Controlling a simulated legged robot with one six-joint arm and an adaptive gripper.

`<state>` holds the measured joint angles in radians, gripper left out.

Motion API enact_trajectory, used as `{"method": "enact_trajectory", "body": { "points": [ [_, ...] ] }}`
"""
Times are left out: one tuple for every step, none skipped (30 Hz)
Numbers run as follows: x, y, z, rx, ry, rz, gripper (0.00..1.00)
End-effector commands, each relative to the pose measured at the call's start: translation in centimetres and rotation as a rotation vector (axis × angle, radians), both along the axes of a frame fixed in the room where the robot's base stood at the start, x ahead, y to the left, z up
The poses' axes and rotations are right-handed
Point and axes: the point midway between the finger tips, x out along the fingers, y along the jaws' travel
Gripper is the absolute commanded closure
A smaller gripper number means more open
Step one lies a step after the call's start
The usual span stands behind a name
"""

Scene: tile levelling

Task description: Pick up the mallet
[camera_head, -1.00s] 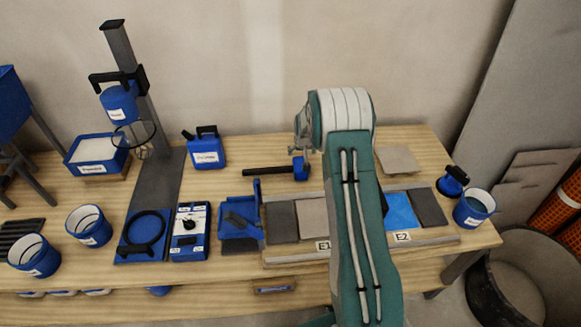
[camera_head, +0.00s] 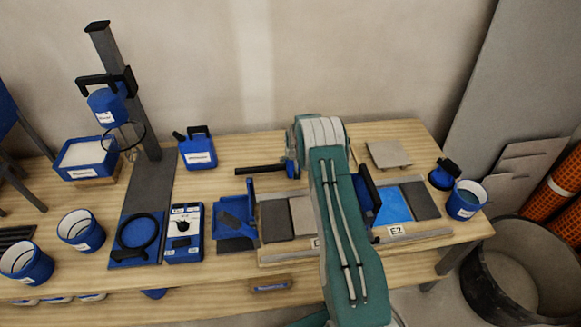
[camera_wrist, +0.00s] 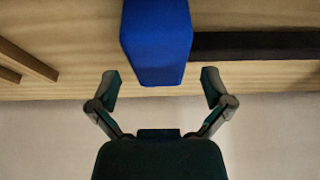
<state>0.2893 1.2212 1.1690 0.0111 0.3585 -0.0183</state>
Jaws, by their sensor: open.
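The mallet lies on the wooden table towards the back, with a black handle (camera_head: 258,170) pointing left and a blue head (camera_head: 292,169) partly hidden by my arm. In the wrist view the blue head (camera_wrist: 156,42) is large and close, with the black handle (camera_wrist: 255,45) running off to the right. My gripper (camera_wrist: 160,84) is open, with its two fingers apart on either side of the near end of the head. Nothing is held, and no contact with the head is visible. In the head view my arm hides most of the gripper.
A blue jug (camera_head: 198,150) stands left of the mallet. A grey tile (camera_head: 388,154) lies at the back right. Bare table surrounds the mallet handle.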

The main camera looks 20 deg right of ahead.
Motion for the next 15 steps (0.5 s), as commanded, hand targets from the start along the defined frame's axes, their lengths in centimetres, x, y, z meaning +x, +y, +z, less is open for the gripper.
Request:
{"method": "enact_trajectory", "body": {
  "points": [
    [0.14, -0.04, -0.41, 0.000, 0.000, 0.000, 0.00],
    [0.19, -0.06, -0.51, 0.000, 0.000, 0.000, 0.00],
    [0.25, -0.07, -0.60, 0.000, -0.001, 0.000, 0.00],
    [0.28, -0.08, -0.62, 0.000, -0.001, 0.000, 0.00],
    [0.28, -0.08, -0.61, 0.000, -0.001, 0.000, 0.00],
    [0.28, -0.07, -0.60, 0.000, -0.001, 0.000, 0.00],
    [0.28, -0.07, -0.60, 0.000, -0.001, 0.000, 0.00],
    [0.28, -0.07, -0.59, 0.000, -0.001, 0.000, 0.00],
    [0.27, -0.07, -0.60, 0.000, -0.001, 0.000, 0.00],
    [0.27, -0.07, -0.60, 0.000, -0.001, 0.000, 0.09],
    [0.27, -0.07, -0.60, -0.001, -0.001, 0.001, 0.22],
    [0.27, -0.07, -0.60, -0.001, -0.001, 0.001, 0.40],
    [0.26, -0.07, -0.60, -0.001, -0.001, 0.001, 0.53],
    [0.27, -0.07, -0.60, -0.001, -0.001, 0.001, 0.67],
    [0.27, -0.07, -0.61, -0.001, -0.001, 0.001, 0.85]
  ]
}}
